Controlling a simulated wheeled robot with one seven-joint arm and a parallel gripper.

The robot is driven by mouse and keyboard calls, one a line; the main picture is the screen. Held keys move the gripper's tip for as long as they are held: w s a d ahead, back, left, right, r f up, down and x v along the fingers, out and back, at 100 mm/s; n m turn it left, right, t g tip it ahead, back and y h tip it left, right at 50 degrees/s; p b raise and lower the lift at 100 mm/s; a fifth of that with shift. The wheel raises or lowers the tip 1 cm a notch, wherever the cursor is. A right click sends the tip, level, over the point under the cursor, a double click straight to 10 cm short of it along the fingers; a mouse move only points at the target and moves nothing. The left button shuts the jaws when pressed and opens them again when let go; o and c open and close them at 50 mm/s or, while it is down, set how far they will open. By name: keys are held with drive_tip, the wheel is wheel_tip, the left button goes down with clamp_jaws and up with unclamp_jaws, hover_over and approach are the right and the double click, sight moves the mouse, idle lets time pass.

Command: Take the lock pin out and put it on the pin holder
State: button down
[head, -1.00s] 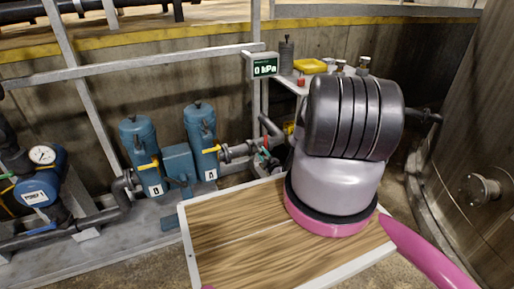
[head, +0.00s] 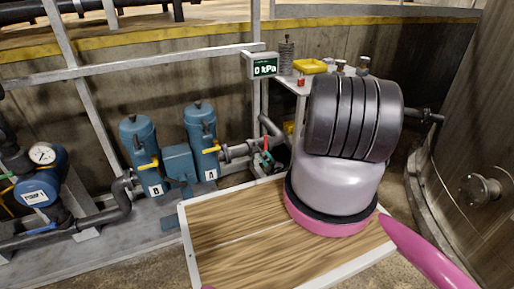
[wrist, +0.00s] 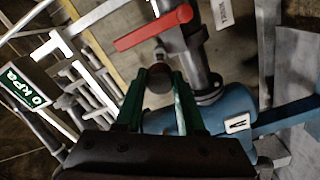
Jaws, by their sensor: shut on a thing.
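My gripper (wrist: 160,78) shows in the wrist view with two green fingers. They are shut on a dark knob with a reddish face (wrist: 160,76), which looks like the head of the lock pin. The knob sits just below a red valve lever (wrist: 153,28) on a grey pipe, close to the blue filter housing (wrist: 232,104). I cannot tell how far the pin is in its hole. In the head view my arm hides the gripper and the pin. I cannot make out the pin holder for certain.
In the head view, blue filters B (head: 140,150) and A (head: 201,130) stand behind a wooden platform (head: 225,225). A gauge (head: 262,66) reads 0 kPa. A yellow tray (head: 309,66) and small items stand on a shelf behind my arm. A large tank (head: 470,130) is at right.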

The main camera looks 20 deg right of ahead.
drive_tip(key=shift+s, duration=1.2)
drive_tip(key=shift+r, duration=0.1)
